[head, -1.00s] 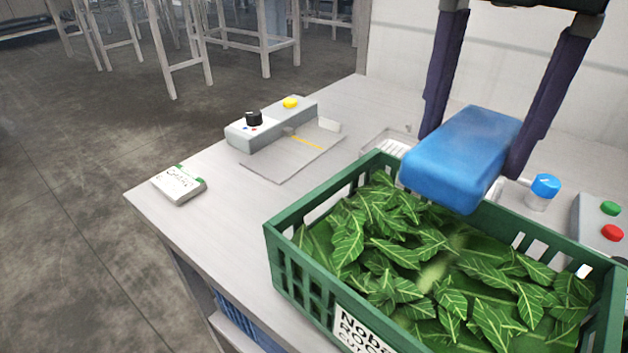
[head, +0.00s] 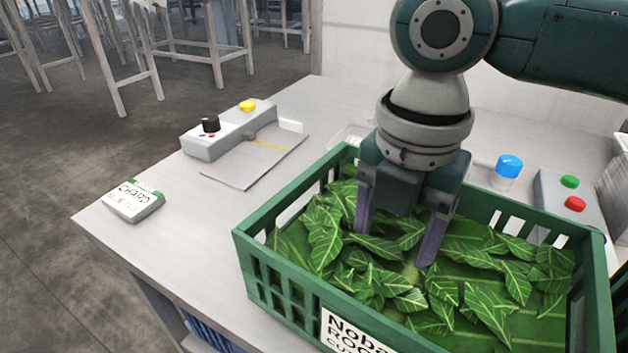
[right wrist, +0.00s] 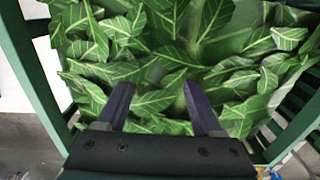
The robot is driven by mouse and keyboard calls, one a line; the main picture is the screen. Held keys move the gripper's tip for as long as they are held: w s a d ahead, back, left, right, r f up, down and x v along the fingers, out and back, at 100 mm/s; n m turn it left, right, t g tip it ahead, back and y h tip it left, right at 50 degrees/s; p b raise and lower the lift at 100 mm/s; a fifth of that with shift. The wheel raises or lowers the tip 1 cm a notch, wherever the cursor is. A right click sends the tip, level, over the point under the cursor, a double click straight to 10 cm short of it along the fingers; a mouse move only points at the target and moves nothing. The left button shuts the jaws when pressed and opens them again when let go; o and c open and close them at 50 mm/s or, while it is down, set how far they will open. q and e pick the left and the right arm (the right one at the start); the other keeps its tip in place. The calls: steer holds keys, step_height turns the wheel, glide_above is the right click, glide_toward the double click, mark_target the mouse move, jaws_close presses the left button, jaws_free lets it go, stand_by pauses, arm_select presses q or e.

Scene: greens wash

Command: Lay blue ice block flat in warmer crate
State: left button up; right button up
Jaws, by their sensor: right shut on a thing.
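A green slatted crate (head: 275,275) full of dark green leaves (head: 490,270) stands on the bench; it also shows in the right wrist view (right wrist: 38,75). My right gripper (head: 398,240) points down into the crate, its two fingers spread apart and their tips at the leaves. In the right wrist view my fingers (right wrist: 158,108) have only leaves visible between them. The blue ice block shows in neither current view; the gripper is shut with the fingers at a block-wide gap, so the block is apparently hidden among the leaves. Its tilt cannot be told. My left gripper is not in view.
A grey box with a black knob and yellow button (head: 220,128) stands at the back left with a flat plate. A chard label block (head: 133,200) sits at the left bench edge. A blue-capped jar (head: 508,170) and a red-green button box (head: 570,195) stand behind the crate.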

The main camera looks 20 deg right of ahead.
mark_target(391, 252)
step_height(391, 252, down, 3)
steer(key=shift+f, duration=0.25)
steer(key=shift+f+b, duration=0.15)
steer(key=shift+b, duration=0.15)
steer(key=o, duration=1.5)
step_height(391, 252, up, 12)
steer(key=shift+r+p, duration=0.2)
steer(key=shift+p, duration=0.95)
